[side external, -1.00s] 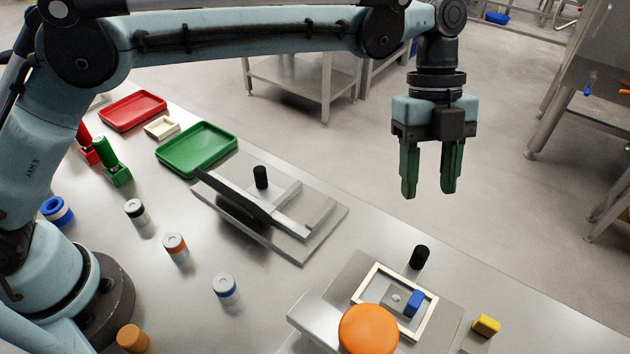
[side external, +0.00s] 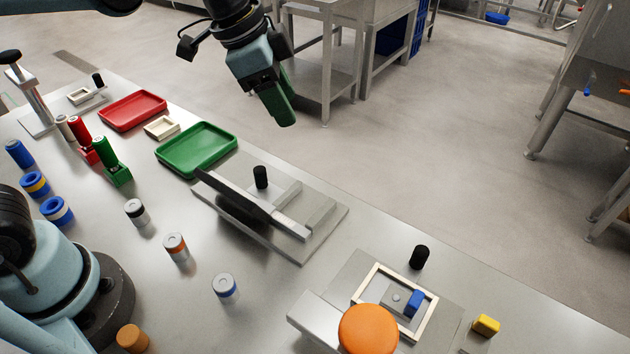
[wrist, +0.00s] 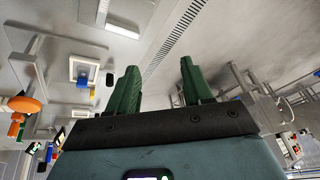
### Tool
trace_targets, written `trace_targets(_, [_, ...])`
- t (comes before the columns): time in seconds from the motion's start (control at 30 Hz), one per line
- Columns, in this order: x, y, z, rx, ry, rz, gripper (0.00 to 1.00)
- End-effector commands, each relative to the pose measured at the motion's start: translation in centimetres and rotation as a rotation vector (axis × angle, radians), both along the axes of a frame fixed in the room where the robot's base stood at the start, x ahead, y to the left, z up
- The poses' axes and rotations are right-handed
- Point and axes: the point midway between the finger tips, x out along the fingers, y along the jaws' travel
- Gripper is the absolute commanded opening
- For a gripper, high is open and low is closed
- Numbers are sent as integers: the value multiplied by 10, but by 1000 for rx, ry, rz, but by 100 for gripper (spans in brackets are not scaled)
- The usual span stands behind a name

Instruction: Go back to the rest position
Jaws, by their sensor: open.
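My gripper (side external: 280,103) is raised in the upper middle of the side external view, beyond the table's far edge and clear of everything on it. Its green fingers point down and to the right. In the wrist view the two fingers of my gripper (wrist: 158,90) stand apart with nothing between them, so it is open and empty. Most of my arm is out of the side external view.
The table (side external: 180,300) holds a red tray (side external: 133,110), a green tray (side external: 197,149), a metal plate fixture (side external: 305,243), a cream frame (side external: 428,323) with a blue block (side external: 414,303), and an orange knob (side external: 368,329). Open floor (side external: 430,160) lies beyond.

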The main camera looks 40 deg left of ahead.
Motion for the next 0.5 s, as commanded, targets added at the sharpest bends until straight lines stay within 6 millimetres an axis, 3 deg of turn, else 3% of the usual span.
trace_targets(0.1, [-20,32,-8,-32,-39,212,50])
trace_targets(0.3, [-51,76,-28,-107,-115,548,50])
trace_targets(0.5, [-72,102,-48,-177,-176,778,50])
